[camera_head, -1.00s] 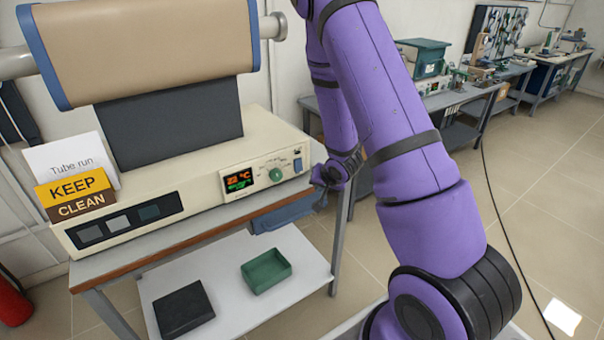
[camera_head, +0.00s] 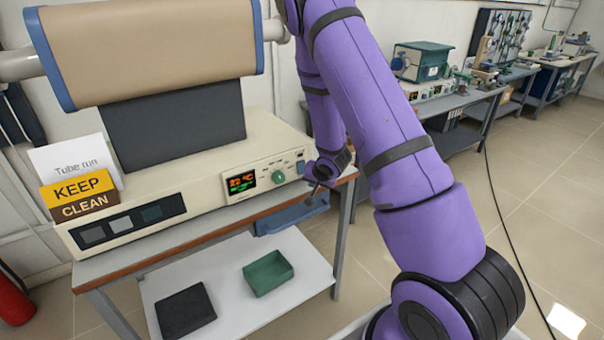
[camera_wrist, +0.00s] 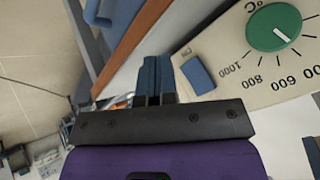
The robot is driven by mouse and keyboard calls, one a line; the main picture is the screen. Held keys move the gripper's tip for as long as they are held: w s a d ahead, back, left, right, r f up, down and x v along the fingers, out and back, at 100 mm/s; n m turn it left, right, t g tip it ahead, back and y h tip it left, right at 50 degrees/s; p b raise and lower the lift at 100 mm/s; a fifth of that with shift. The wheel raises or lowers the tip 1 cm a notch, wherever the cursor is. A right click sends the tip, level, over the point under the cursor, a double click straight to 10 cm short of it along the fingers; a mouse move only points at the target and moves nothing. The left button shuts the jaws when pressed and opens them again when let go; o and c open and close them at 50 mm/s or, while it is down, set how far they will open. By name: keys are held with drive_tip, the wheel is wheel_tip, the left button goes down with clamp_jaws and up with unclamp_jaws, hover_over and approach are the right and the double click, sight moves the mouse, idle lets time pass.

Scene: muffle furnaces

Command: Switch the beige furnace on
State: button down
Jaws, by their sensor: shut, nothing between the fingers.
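The beige furnace (camera_head: 215,205) stands on a bench, with a beige cylinder above its low control base. Its display (camera_head: 241,183) is lit with red and green characters. Right of it are a green dial (camera_head: 277,178) and a small blue switch (camera_head: 300,167) near the panel's right end. The wrist view shows the dial (camera_wrist: 273,27) and the blue switch (camera_wrist: 198,75) closer. My gripper (camera_wrist: 157,62) is shut and empty, its fingertips just left of the switch in that view. Contact cannot be told. In the head view my gripper (camera_head: 313,192) is small and dark at the bench's right corner.
A "KEEP CLEAN" sign (camera_head: 80,195) and a "Tube run" card (camera_head: 75,162) stand at the base's left. A blue part (camera_head: 290,215) hangs under the bench edge. The lower shelf holds a green tray (camera_head: 268,272) and a black block (camera_head: 185,312).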

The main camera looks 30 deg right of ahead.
drive_tip(key=shift+w+a+f, duration=0.1)
drive_tip(key=shift+w+f, duration=0.05)
drive_tip(key=shift+w, duration=0.7)
drive_tip(key=shift+w+f, duration=0.1)
drive_tip(key=shift+w, duration=0.7)
drive_tip(key=shift+w, duration=0.15)
idle(0.8)
drive_tip(key=shift+w, duration=0.25)
drive_tip(key=shift+w, duration=0.3)
idle(0.6)
drive_tip(key=shift+s, duration=0.1)
idle(0.3)
drive_tip(key=shift+s, duration=0.65)
drive_tip(key=shift+s+r, duration=0.2)
drive_tip(key=shift+s, duration=1.05)
drive_tip(key=shift+s+r, duration=0.15)
drive_tip(key=shift+s, duration=1.05)
